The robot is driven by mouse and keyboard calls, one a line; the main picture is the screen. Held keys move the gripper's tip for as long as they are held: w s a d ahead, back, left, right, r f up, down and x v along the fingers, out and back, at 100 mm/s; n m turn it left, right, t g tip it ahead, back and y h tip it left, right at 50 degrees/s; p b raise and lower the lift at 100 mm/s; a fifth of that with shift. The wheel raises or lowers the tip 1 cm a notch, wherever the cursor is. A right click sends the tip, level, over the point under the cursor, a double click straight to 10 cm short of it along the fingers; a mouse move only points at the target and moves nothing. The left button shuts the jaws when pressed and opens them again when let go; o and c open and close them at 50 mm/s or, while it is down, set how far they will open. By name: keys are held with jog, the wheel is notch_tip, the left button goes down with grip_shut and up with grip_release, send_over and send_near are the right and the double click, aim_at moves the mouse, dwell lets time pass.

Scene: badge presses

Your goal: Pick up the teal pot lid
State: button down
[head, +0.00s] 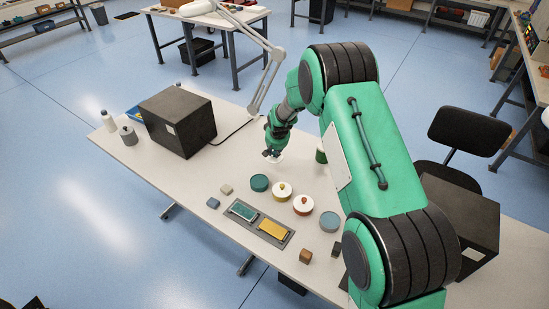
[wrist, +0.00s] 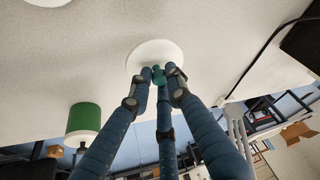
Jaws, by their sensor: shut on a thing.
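My gripper (head: 272,153) is over the far middle part of the table in the head view. In the wrist view its three dark blue fingers (wrist: 158,74) close around a small teal knob (wrist: 158,70). The knob stands on a round white lid (wrist: 150,52), whose far rim shows beyond the fingertips. In the head view only a bit of white (head: 276,159) shows beneath the gripper. I cannot tell whether the lid touches the table or hangs just above it.
A tray (head: 261,229) holds teal and yellow pieces. A green-and-white cylinder (head: 321,156) stands to the right. A black box (head: 178,121) stands left.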

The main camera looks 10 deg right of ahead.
jog(key=shift+r, duration=1.1)
jog(key=shift+s+a, duration=0.1)
jog(key=s+a+n+y, duration=0.2)
jog(key=s+a+n, duration=0.4)
jog(key=s+a, duration=0.2)
jog(key=shift+s+g+b, duration=0.3)
jog(key=shift+s+b, duration=0.05)
jog(key=shift+s, duration=0.05)
jog(key=shift+a+r, duration=0.1)
jog(key=shift+f, duration=0.2)
jog(key=shift+f+b, duration=0.8)
jog(key=shift+f, duration=1.1)
jog(key=shift+f+b, duration=1.1)
jog(key=shift+b, duration=0.1)
